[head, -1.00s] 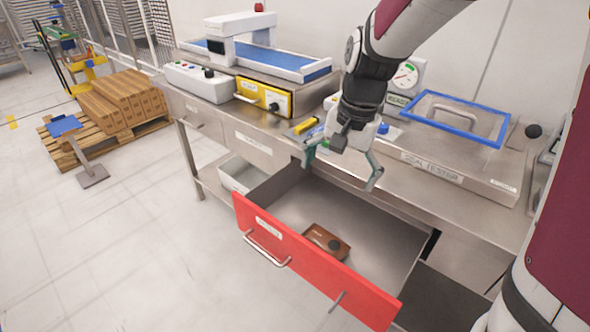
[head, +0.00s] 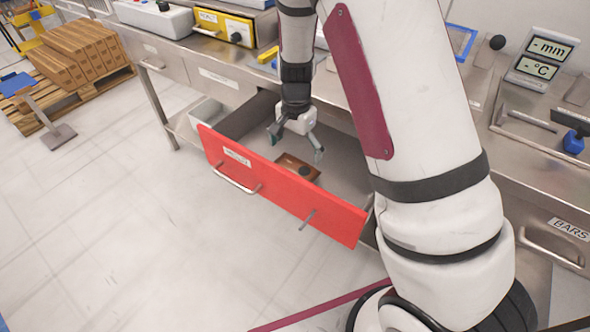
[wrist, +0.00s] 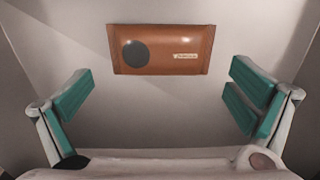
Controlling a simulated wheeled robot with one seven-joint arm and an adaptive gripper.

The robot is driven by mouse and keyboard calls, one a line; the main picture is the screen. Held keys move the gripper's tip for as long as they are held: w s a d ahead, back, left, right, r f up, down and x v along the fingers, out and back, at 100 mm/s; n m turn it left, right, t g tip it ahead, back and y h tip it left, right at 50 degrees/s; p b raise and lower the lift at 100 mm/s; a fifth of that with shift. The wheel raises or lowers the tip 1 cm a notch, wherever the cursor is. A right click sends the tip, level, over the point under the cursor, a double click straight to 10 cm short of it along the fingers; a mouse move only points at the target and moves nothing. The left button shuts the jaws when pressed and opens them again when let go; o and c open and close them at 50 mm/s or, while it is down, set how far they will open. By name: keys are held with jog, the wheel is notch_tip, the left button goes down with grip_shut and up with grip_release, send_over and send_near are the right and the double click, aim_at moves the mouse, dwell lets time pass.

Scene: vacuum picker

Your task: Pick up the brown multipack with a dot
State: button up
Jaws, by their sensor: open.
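The brown multipack (head: 291,163) lies flat on the bottom of the open red-fronted drawer (head: 275,185). In the wrist view the multipack (wrist: 185,50) shows whole, with a dark round dot on its left part and a small pale label on its right. My gripper (head: 297,140) is open and empty, pointing down into the drawer above the multipack. In the wrist view my gripper's green finger pads (wrist: 160,98) stand wide apart, and the pack lies beyond them, between their sides and not touched.
The drawer walls and red front surround the space around my gripper. The steel workbench (head: 210,58) runs above and behind the drawer. A pallet of brown cartons (head: 75,60) stands at the far left. The floor in front is clear.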

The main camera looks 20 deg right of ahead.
aim_at(295, 165)
jog(key=shift+f+b, duration=0.5)
jog(key=shift+f, duration=2.65)
jog(key=shift+w, duration=0.1)
jog(key=c, duration=0.9)
jog(key=shift+r, duration=0.1)
